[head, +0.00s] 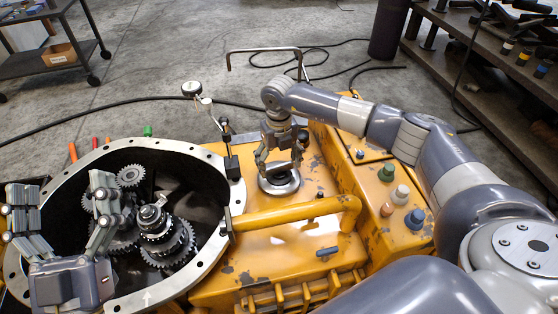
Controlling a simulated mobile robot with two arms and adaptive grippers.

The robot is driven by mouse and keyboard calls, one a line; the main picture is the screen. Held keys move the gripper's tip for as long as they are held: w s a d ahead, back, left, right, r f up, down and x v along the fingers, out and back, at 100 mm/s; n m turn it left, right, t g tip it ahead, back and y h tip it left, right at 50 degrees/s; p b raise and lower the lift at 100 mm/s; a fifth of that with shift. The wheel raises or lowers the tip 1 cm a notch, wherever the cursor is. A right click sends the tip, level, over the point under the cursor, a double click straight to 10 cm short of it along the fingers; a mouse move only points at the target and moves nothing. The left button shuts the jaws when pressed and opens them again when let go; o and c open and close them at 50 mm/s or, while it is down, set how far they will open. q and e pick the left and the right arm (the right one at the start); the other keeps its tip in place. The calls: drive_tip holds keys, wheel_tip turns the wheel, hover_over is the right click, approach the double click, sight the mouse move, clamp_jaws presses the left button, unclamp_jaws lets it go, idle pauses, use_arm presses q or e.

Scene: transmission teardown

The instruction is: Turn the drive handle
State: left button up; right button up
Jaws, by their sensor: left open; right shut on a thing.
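My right gripper (280,158) reaches down from above onto a round metal flange (281,184) on top of the yellow housing (262,250). It is shut on a small part standing over the flange, which looks like the drive handle; the fingers hide most of it, so its shape and angle cannot be told. My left gripper (62,195) is open, its fingers spread wide, over the left side of the open bell housing (168,292).
Gears (155,220) sit inside the bell housing. A dial gauge (191,88) stands at its rim. A thick yellow pipe (290,214) crosses in front of the flange. A bent metal bar (264,50) rises behind.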

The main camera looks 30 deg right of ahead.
sight(279, 165)
drive_tip(key=n+p, duration=0.1)
drive_tip(key=n, duration=0.4)
use_arm(q)
wheel_tip(279, 165, down, 8)
drive_tip(key=w+g+y, duration=0.1)
drive_tip(key=w+g, duration=0.2)
drive_tip(key=g, duration=0.2)
drive_tip(key=shift+a+y+p, duration=0.2)
drive_tip(key=shift+y+p, duration=0.15)
drive_tip(key=shift+y, duration=0.05)
use_arm(e)
drive_tip(key=shift+f+n, duration=0.1)
drive_tip(key=shift+n, duration=1.9)
use_arm(q)
drive_tip(key=shift+f, duration=0.2)
use_arm(e)
drive_tip(key=o, duration=1)
drive_tip(key=shift+o, duration=0.2)
drive_tip(key=shift+r, duration=0.45)
wheel_tip(279, 165, up, 11)
